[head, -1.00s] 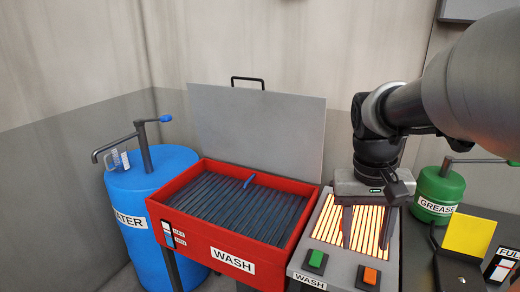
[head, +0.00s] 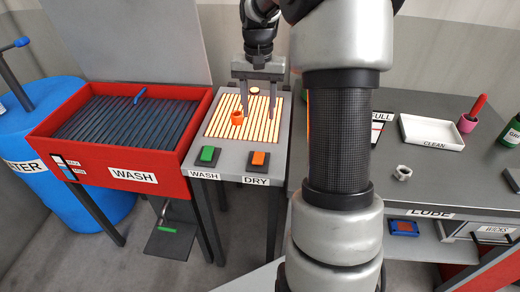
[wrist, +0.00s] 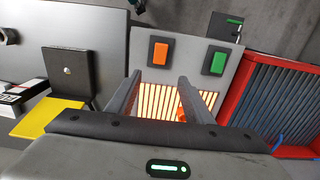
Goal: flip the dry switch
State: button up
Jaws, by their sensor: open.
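The dry switch is an orange rocker (head: 258,159) on a dark base, above the DRY label on the front of the grey panel. The orange rocker also shows in the wrist view (wrist: 160,53), ahead of the fingertips. My gripper (head: 258,114) points down over the glowing grill (head: 216,122) behind the switch, with its fingers spread and nothing between them. In the wrist view the two fingers (wrist: 161,84) are well apart, short of the switch and not touching it. The green wash switch (head: 207,155) is just left of the dry switch.
An orange ring (head: 237,118) lies on the grill beside my fingers. The red wash basin (head: 120,152) stands to the left, with a blue water barrel beyond it. A dark table (head: 440,160) with a white CLEAN tray (head: 430,143) and a nut (head: 402,172) is to the right.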

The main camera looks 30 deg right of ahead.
aim_at(259, 156)
notch_tip(259, 156, down, 17)
jog(key=shift+r+b, duration=0.2)
jog(key=shift+b, duration=0.35)
